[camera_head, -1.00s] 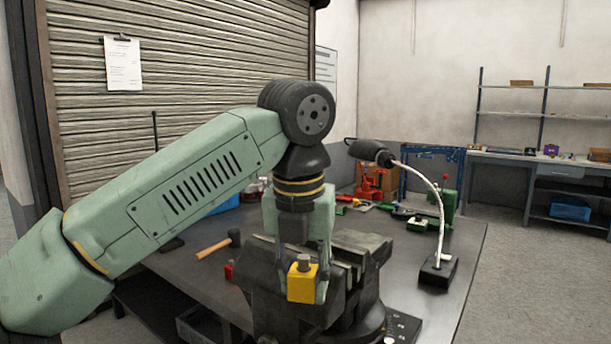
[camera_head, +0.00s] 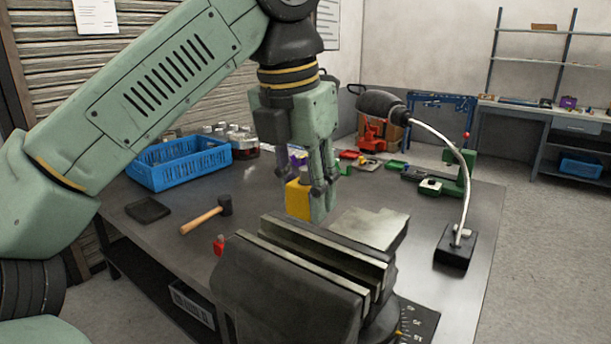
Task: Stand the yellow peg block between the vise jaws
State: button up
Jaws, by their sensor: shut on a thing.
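The yellow peg block (camera_head: 298,199) is held in my gripper (camera_head: 312,196). It looks upright, with part of it hidden by the fingers; its peg is not clearly visible. The dark vise (camera_head: 290,295) stands at the front of the bench, its two long pale-edged jaws (camera_head: 312,268) parted by a narrow dark gap. The block appears just past the jaws' upper left end in the picture, with nothing between the jaws. I cannot tell how high the block is above the vise.
A gooseneck lamp (camera_head: 455,250) stands right of the vise. A hammer (camera_head: 205,217) and a small red item (camera_head: 218,245) lie to the left. A blue crate (camera_head: 180,163) and jars (camera_head: 235,140) are behind. Green and red parts (camera_head: 373,160) lie at the back.

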aim_at(305, 235)
jog(key=shift+s+a+b+x, duration=0.15)
jog(key=shift+b+x, duration=0.3)
jog(key=shift+x, duration=0.75)
jog(key=shift+s+a+b+x, duration=0.15)
jog(key=shift+b+x, duration=0.3)
jog(key=shift+x, duration=0.7)
jog(key=shift+s+f+b, duration=0.1)
jog(key=shift+f+b, duration=0.35)
jog(key=shift+f, duration=0.65)
